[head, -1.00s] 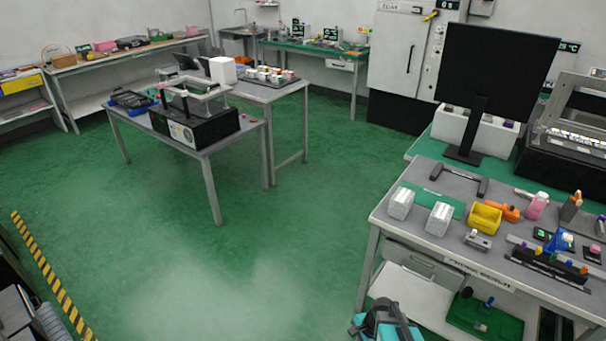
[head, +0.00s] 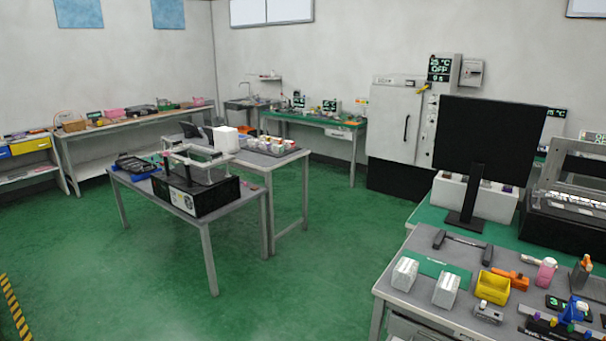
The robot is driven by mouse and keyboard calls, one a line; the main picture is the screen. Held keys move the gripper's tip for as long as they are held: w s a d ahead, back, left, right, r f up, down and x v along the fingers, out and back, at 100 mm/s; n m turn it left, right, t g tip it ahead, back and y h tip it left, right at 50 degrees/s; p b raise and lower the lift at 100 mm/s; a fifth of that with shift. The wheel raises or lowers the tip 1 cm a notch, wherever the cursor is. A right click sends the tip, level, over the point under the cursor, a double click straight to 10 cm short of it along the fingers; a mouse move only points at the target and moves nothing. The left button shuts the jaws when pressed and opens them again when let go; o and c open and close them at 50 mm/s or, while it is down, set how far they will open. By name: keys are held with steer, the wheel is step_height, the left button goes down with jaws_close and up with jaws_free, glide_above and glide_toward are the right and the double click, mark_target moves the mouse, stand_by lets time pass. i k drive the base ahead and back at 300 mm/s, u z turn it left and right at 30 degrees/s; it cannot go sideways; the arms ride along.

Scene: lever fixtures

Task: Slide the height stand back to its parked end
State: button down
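My gripper is not in view. No part in the head view can be identified for certain as the height stand. A blue upright piece (head: 574,311) stands at the right edge of the right workbench (head: 416,271), by a dark rail with coloured knobs (head: 560,330) that is cut off by the bottom edge. A black monitor on a stand (head: 487,145) rises behind that bench on a green-topped table. I cannot tell whether either one is the height stand, or where its parked end is.
A table with a black machine (head: 196,193) stands left of centre. A tall white oven (head: 400,125) is at the back. Green floor (head: 330,250) between the tables is free.

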mark_target(570, 313)
steer(key=z, duration=4.1)
steer(key=i, duration=0.1)
steer(key=u, duration=2.8)
steer(key=k, duration=0.1)
steer(key=z, duration=1.55)
steer(key=i, duration=1.7)
